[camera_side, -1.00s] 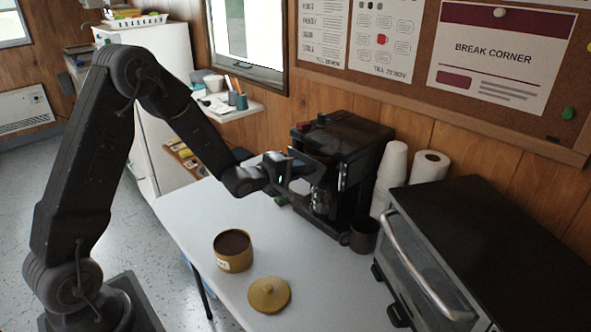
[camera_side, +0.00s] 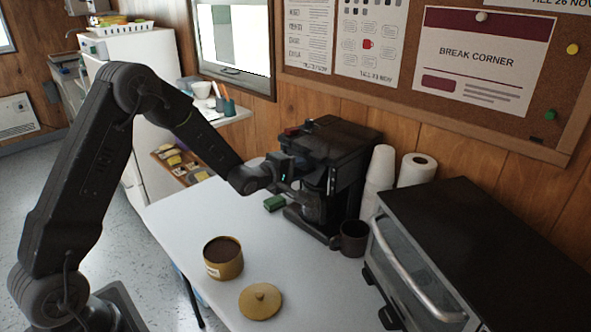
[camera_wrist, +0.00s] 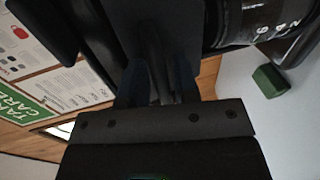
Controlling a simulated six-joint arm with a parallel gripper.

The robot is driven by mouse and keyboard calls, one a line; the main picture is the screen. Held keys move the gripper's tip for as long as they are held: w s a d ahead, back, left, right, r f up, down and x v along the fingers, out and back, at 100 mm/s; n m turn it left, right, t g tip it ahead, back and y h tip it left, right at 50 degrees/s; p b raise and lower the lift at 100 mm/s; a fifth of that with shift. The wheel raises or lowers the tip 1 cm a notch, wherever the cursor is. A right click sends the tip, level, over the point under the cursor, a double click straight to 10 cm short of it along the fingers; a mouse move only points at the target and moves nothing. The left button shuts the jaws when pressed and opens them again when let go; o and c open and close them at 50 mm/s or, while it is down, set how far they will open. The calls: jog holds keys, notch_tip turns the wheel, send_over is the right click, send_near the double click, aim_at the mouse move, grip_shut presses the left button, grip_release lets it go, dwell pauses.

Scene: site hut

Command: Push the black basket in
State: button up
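The black coffee machine (camera_side: 338,150) stands at the back of the white table against the wood wall. Its glass jug (camera_side: 311,208) sits low at its front; part of the jug also shows in the wrist view (camera_wrist: 250,22). My gripper (camera_side: 285,185) is at the machine's front left, just above the jug. In the wrist view my gripper (camera_wrist: 158,82) has its dark fingers around or against a dark upright part, perhaps the black basket's handle. The basket cannot be told apart clearly from the dark machine and fingers. Whether the fingers grip or only touch is unclear.
A green block (camera_side: 275,203) lies left of the machine. A dark mug (camera_side: 354,238), stacked white cups (camera_side: 378,180), a paper roll (camera_side: 416,170) and a toaster oven (camera_side: 480,250) stand to the right. An open tan jar (camera_side: 223,260) and its lid (camera_side: 260,301) are in front.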

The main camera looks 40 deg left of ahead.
jog(key=shift+o, duration=0.8)
jog(key=shift+s, duration=0.1)
jog(key=v, duration=1.3)
jog(key=shift+s, duration=0.35)
jog(key=shift+r, duration=0.15)
jog(key=s+d+r+m+g, duration=0.3)
jog(key=s+m, duration=0.3)
jog(key=s, duration=0.1)
jog(key=s+d+r+m+g, duration=0.3)
jog(key=s+m, duration=0.3)
jog(key=s, duration=0.2)
jog(key=s+d+r+m+g, duration=0.4)
jog(key=s+m, duration=0.2)
jog(key=s, duration=0.2)
